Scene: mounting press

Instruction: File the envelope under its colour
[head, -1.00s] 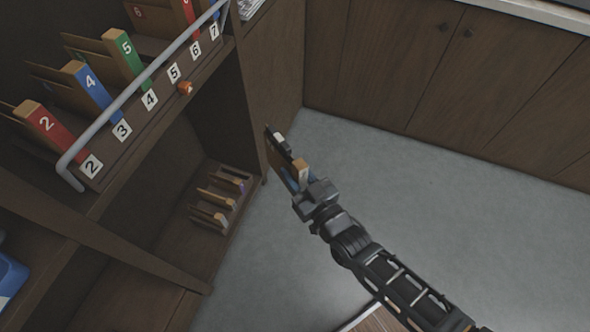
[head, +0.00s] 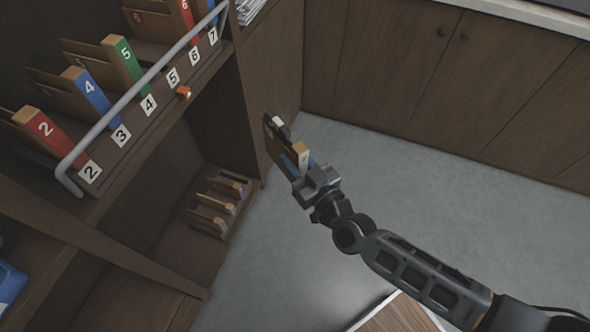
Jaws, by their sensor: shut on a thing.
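My gripper (head: 302,172) is right of the shelf unit, over the grey floor. It is shut on a thin brown, envelope-like piece (head: 275,145), which stands edge-on with a blue patch and a pale, wooden-topped tab. The fingers partly hide it, and its marking is too small to read. The upper shelf holds dividers with coloured tabs: red 2 (head: 45,128), blue 4 (head: 90,88) and green 5 (head: 126,55), with red and blue ones farther back. White number labels run along the shelf's front edge (head: 135,122). The held piece is apart from the shelf.
A grey rail (head: 140,97) runs along the front of the upper shelf. An orange knob (head: 183,93) sits on its edge. Several small dividers stand in a lower rack (head: 222,203). Wooden cabinets (head: 440,90) line the back. The floor (head: 400,195) between is open.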

